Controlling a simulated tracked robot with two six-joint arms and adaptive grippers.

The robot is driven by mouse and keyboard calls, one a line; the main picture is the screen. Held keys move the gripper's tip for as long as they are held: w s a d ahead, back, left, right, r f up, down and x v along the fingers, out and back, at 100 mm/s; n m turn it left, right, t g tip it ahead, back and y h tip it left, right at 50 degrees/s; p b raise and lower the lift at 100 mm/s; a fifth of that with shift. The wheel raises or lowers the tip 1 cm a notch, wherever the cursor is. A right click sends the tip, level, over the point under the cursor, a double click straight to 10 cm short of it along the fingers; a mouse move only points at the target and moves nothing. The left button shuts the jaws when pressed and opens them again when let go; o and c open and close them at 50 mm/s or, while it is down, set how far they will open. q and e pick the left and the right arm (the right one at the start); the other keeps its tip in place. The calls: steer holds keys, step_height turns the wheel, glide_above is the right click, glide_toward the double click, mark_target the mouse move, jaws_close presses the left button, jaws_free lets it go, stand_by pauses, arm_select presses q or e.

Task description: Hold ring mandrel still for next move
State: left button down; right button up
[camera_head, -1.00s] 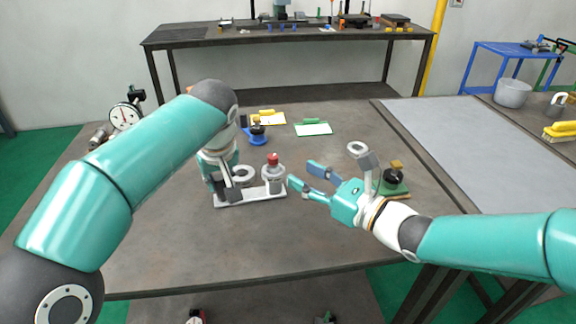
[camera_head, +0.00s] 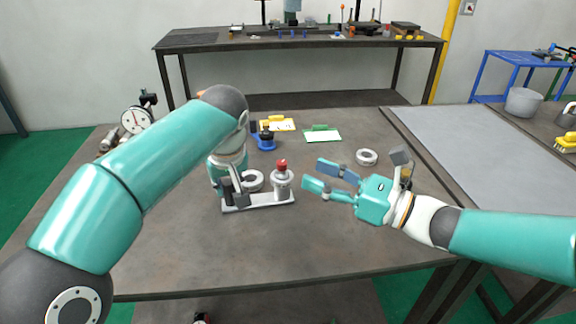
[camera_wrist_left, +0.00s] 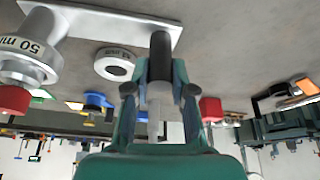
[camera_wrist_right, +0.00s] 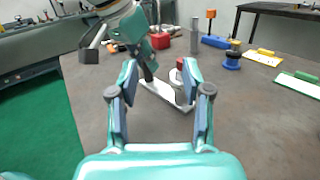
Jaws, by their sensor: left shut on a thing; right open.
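The ring mandrel appears to be the pale flat plate (camera_head: 262,204) with its upright parts. A grey cylinder (camera_head: 283,187) with a red knob (camera_head: 282,165) stands at its right end; in the left wrist view this cylinder (camera_wrist_left: 20,52) is marked 50 mm. A grey ring (camera_head: 254,181) lies between the cylinder and my left gripper. My left gripper (camera_head: 233,190) is shut on a dark upright post (camera_wrist_left: 160,58) at the plate's left end, partly hidden by the fingers. My right gripper (camera_head: 331,181) is open and empty, its fingers right of the red-knobbed cylinder and apart from it.
Another grey ring (camera_head: 367,157) lies behind my right gripper. A blue-based part (camera_head: 263,139), yellow card (camera_head: 278,125) and green-edged card (camera_head: 322,135) lie behind the plate. A dial gauge (camera_head: 136,119) stands at the left. The front tabletop is clear.

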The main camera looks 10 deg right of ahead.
mark_target(282, 162)
steer(key=shift+n+g, duration=0.8)
steer(key=shift+g, duration=0.1)
steer(key=w+d+f, duration=0.3)
steer(key=shift+w+f, duration=0.2)
steer(key=shift+w, duration=0.1)
steer(key=x, duration=1.1)
steer(key=shift+r, duration=0.15)
jaws_close()
